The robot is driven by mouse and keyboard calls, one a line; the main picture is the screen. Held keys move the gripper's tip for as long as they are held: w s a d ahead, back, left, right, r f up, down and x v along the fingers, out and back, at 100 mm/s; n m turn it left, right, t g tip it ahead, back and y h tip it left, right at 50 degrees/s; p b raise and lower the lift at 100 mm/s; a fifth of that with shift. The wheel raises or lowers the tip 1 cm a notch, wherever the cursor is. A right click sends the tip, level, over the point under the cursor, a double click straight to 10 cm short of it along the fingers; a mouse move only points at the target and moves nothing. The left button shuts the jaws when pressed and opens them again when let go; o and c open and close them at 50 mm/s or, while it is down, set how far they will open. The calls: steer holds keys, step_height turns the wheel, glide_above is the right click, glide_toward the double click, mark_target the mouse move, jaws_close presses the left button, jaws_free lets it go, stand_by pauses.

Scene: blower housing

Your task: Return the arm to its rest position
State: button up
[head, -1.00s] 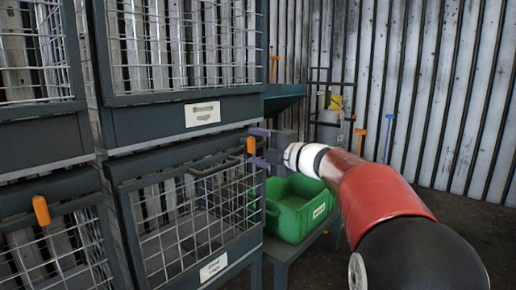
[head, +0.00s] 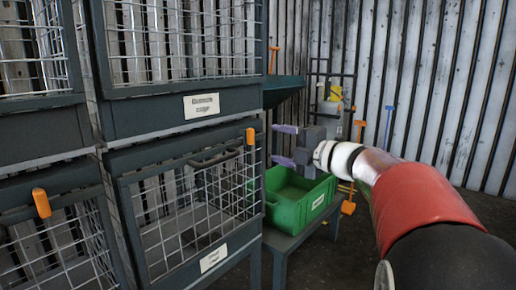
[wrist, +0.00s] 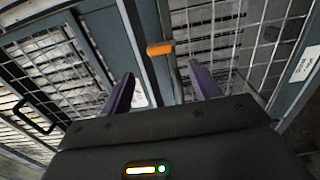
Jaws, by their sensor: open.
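My gripper (head: 283,145) is at the end of my red, white and black arm, right of the lower cage in the head view. Its two purple fingers are apart with nothing between them. An orange latch (head: 250,136) is on the upper right corner of the lower cage door (head: 195,200), to the left of the fingers and apart from them. In the wrist view the open fingers (wrist: 160,90) point toward the cage front, and the orange latch (wrist: 160,48) shows beyond them.
A green bin (head: 298,205) stands on a low table below my gripper. Stacked wire cages (head: 180,115) fill the left, and another orange latch (head: 41,203) is at far left. Tools with orange and blue handles (head: 389,125) stand by the back wall. The floor at right looks clear.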

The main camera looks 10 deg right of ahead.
steer(key=s+d+r+m+t+h+p, duration=0.3)
steer(key=s+r+m+h+p, duration=0.3)
steer(key=m+h, duration=0.75)
steer(key=s+a+f+m+g+y+p, duration=0.1)
steer(key=s+a+f+m+g, duration=0.3)
steer(key=s+f, duration=0.5)
steer(key=s+a+f+m+g+y+p, duration=0.2)
steer(key=s+a+f+m+g+p, duration=0.2)
steer(key=s+f+m+g, duration=0.4)
steer(key=s+a, duration=0.1)
steer(key=s, duration=0.6)
steer(key=shift+s+f+p, duration=0.15)
steer(key=shift+f+p, duration=0.15)
steer(key=shift+f, duration=0.1)
steer(key=shift+a, duration=0.1)
